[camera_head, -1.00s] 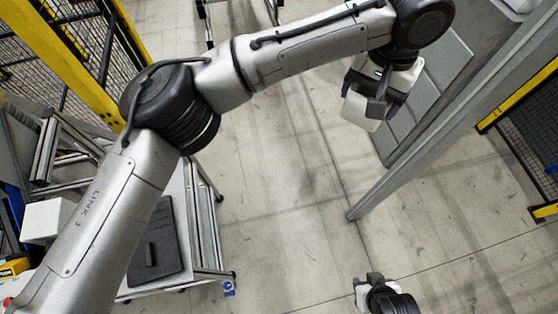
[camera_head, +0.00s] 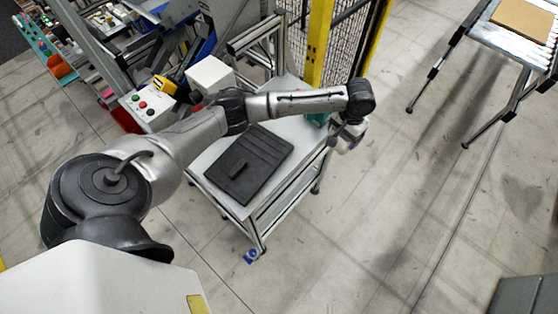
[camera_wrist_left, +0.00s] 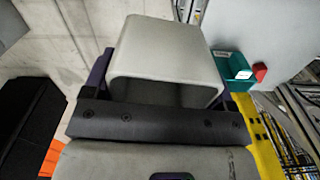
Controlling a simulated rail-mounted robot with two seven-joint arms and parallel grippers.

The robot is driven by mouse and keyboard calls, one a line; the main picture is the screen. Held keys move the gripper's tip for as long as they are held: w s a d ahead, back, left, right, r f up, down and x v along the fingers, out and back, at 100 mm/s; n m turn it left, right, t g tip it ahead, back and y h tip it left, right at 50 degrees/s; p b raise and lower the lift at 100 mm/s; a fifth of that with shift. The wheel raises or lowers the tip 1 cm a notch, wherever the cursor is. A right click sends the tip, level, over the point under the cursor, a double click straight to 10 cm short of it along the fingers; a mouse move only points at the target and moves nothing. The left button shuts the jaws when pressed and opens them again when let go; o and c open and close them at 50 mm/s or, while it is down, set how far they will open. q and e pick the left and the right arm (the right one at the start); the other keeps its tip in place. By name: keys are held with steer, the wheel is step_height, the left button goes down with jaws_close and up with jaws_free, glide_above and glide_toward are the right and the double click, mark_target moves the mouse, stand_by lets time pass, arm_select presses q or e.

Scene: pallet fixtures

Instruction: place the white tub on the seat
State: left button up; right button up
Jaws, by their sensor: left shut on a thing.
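The white tub (camera_wrist_left: 168,52) fills the middle of the left wrist view, its open mouth facing the camera. My left gripper (camera_head: 348,137) is shut on it, with a dark finger at either side of the tub. In the head view the gripper is small, just off the right end of the white table (camera_head: 215,185), and the tub is hard to make out there. A dark plate (camera_head: 262,158) with a small raised block lies on the table; I cannot tell whether it is the seat. My right gripper is out of view.
A green bin (camera_head: 318,118) stands at the table's far right corner, close to my left gripper. A white box (camera_head: 210,74) and a button panel (camera_head: 147,108) are behind the table. A yellow fence post (camera_head: 319,40) rises behind. Floor on the right is clear up to a roller conveyor (camera_head: 520,35).

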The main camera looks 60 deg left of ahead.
arm_select(q)
steer(key=s+a+f+n+b, duration=0.1)
steer(key=s+a+f+b, duration=0.35)
steer(key=a, duration=0.95)
steer(key=f, duration=0.3)
steer(key=s+f+p, duration=0.1)
steer(key=f, duration=0.2)
steer(key=s+f, duration=0.1)
steer(key=f, duration=0.2)
steer(key=shift+a+f, duration=0.2)
steer(key=shift+f, duration=0.1)
steer(key=shift+w+f, duration=0.1)
steer(key=shift+f, duration=0.1)
steer(key=o, duration=0.9)
steer(key=shift+c, duration=0.2)
step_height(320, 180, up, 12)
steer(key=p, duration=0.1)
